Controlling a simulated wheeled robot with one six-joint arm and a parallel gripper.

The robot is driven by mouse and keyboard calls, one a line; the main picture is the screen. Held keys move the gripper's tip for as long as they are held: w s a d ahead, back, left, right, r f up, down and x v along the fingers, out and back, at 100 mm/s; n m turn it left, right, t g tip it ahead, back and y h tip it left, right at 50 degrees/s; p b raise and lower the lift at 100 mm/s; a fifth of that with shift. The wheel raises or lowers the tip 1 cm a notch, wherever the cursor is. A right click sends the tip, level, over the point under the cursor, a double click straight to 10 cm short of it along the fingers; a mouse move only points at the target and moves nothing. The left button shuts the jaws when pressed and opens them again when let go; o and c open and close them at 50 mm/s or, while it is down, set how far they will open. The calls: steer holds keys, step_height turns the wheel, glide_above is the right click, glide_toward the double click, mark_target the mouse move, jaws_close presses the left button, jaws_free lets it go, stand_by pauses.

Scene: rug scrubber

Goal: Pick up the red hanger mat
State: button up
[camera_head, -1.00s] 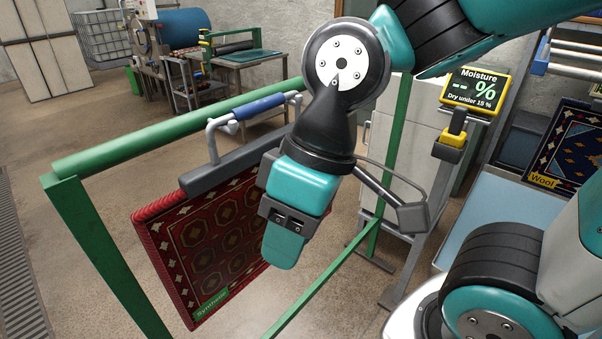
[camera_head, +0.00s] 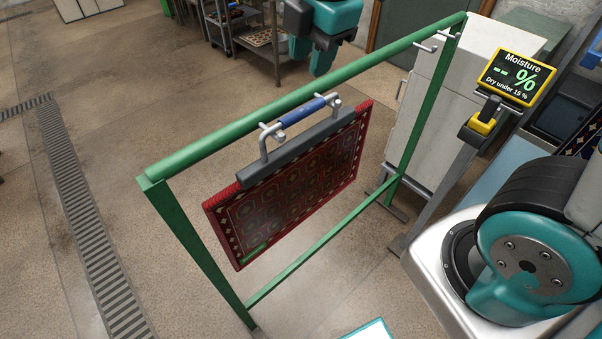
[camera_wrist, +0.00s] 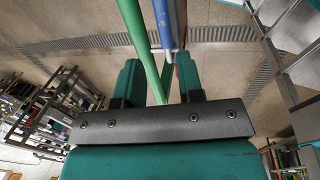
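The red hanger mat (camera_head: 300,180) is a patterned red rug clamped in a grey hanger bar (camera_head: 290,150) with a blue handle (camera_head: 301,111). It hangs from the green rail of the rack (camera_head: 230,115) in the head view. My gripper (camera_head: 309,62) is above and behind the rail, fingers downward, apart from the handle. In the wrist view my gripper (camera_wrist: 157,65) has its two fingers spread with nothing held. The blue handle (camera_wrist: 165,22) and green rail (camera_wrist: 133,25) show beyond the gap between them. Most of the mat is hidden in the wrist view.
The moisture display (camera_head: 514,80) stands on a post at right, near a pale cabinet (camera_head: 440,95). Empty grey hooks (camera_head: 430,45) are at the rail's far end. A metal cart (camera_head: 235,30) stands at the back. The floor left of the rack is clear, with a drain grate (camera_head: 85,210).

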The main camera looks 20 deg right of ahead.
mark_target(305, 108)
steer(key=f, duration=0.3)
steer(key=w+f+p, duration=0.1)
steer(key=f, duration=0.4)
steer(key=shift+w+a+f+p, duration=0.25)
steer(key=shift+f+p, duration=0.05)
steer(key=shift+p, duration=0.05)
steer(key=shift+d+f+p, duration=0.1)
steer(key=shift+f+p, duration=0.35)
steer(key=shift+f, duration=0.15)
steer(key=shift+w+f+p, duration=0.2)
steer(key=shift+f+p, duration=0.15)
steer(key=shift+f, duration=0.65)
steer(key=shift+w+f+p, duration=0.2)
steer(key=shift+f+p, duration=0.1)
steer(key=shift+f, duration=0.7)
jaws_close()
